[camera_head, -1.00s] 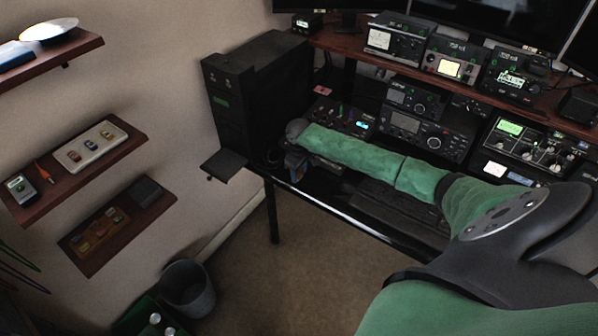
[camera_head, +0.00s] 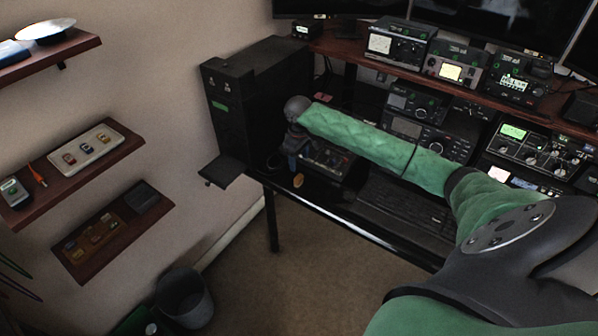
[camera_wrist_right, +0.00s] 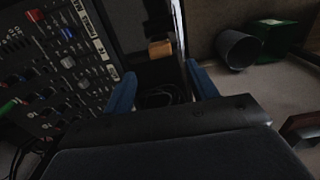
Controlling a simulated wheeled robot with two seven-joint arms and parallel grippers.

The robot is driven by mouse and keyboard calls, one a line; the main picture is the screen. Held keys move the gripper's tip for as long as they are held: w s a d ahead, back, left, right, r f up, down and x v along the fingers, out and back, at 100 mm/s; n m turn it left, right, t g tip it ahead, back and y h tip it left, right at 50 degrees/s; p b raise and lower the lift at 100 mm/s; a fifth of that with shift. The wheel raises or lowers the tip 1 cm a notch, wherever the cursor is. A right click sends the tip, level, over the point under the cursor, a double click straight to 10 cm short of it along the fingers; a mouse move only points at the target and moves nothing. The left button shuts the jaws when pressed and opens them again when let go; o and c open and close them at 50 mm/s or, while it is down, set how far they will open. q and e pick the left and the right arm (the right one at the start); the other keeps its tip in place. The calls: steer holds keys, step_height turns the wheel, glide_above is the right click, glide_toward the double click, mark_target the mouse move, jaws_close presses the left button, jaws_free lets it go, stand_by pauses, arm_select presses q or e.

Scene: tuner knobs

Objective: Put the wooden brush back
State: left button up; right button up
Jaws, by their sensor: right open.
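A small tan wooden piece, which looks like the wooden brush (camera_head: 298,180), shows at the desk's front left edge in the head view. It also shows in the right wrist view (camera_wrist_right: 160,48), beyond the fingertips, with a dark part above it. My right gripper (camera_head: 291,163) hangs over the desk's left end, close to this piece. In the wrist view its two blue fingers (camera_wrist_right: 163,85) are spread apart with nothing between them. Whether the brush lies flat or is partly hidden, I cannot tell. My left gripper is not in view.
A panel with knobs (camera_wrist_right: 60,65) lies close beside the right gripper. A black computer tower (camera_head: 232,115) stands to its left. Radios (camera_head: 425,120) and a keyboard (camera_head: 400,208) fill the desk. A bin (camera_head: 185,297) stands on the floor, and wall shelves (camera_head: 75,175) are at the left.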

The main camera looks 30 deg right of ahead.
steer(key=s+a+f+t+y, duration=0.1)
steer(key=s+a+f+t, duration=0.1)
steer(key=s+a+f, duration=0.55)
steer(key=s+a+f+t+y, duration=0.1)
steer(key=s+a+f+t, duration=0.1)
steer(key=a+f, duration=1)
steer(key=s+a+f+m, duration=0.1)
steer(key=s+f, duration=0.6)
steer(key=f, duration=0.3)
steer(key=s+a+f+m, duration=0.1)
steer(key=s+f, duration=0.5)
steer(key=f, duration=0.3)
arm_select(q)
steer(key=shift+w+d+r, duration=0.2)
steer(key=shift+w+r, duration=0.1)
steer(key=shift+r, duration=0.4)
arm_select(e)
steer(key=s+a+f+g, duration=0.1)
steer(key=s+f, duration=0.7)
steer(key=s, duration=0.2)
steer(key=s+a+f+g+h, duration=0.1)
steer(key=s+a+f, duration=0.1)
steer(key=s+f, duration=0.6)
steer(key=s, duration=0.3)
steer(key=shift+s+h, duration=0.2)
steer(key=shift+h, duration=0.1)
